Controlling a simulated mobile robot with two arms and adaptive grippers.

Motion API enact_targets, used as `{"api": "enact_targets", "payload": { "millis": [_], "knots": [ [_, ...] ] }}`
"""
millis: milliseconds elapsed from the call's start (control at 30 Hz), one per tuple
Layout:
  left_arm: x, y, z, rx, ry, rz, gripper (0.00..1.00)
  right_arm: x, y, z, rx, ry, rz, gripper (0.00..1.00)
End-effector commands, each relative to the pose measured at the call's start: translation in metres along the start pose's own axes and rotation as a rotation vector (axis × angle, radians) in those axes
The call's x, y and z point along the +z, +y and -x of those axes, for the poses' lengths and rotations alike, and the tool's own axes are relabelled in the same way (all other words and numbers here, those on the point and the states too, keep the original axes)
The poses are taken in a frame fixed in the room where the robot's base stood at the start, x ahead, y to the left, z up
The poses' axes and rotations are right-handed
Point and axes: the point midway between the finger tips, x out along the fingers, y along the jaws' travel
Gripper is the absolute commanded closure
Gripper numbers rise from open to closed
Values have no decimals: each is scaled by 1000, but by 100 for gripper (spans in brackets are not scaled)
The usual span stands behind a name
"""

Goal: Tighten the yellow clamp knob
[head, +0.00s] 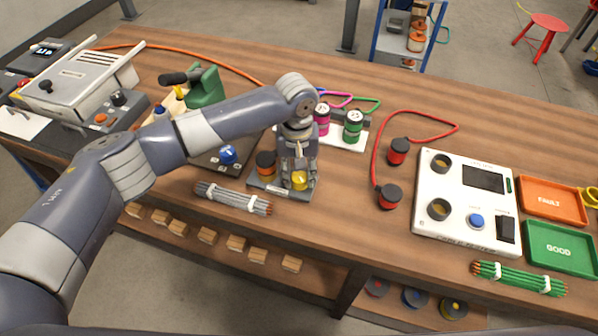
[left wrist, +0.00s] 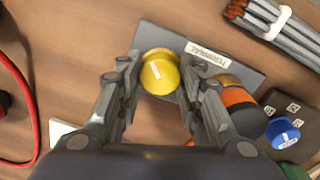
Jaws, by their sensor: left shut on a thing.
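The yellow clamp knob (head: 299,181) sits on a small grey fixture (head: 263,186) near the middle of the bench. In the left wrist view the knob (left wrist: 160,73) is round with a white mark on top, beside a label plate. My left gripper (head: 291,172) points down over the fixture. In the left wrist view my left gripper (left wrist: 158,82) has a finger on each side of the knob, closed on it. The fingers hide part of the fixture. My right gripper is not in view.
An orange-and-black cylinder (head: 265,163) stands on the fixture beside the knob. A grey cable bundle (head: 233,198) lies to the left in front. A white test box (head: 467,200) and orange (head: 553,200) and green (head: 560,247) trays stand at right.

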Motion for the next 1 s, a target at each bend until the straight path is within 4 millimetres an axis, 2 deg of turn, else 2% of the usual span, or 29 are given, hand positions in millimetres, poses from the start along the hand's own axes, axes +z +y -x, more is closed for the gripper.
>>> {"api": "enact_targets", "payload": {
  "millis": [267, 467, 1000],
  "knots": [
    [0, 0, 1, 0, -2, -31, 90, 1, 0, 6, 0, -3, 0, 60],
    [1, 0, 3, 1, -7, -131, 90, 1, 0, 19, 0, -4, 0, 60],
    [0, 1, 2, 1, -19, -619, 90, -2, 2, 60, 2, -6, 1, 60]
  ]
}}
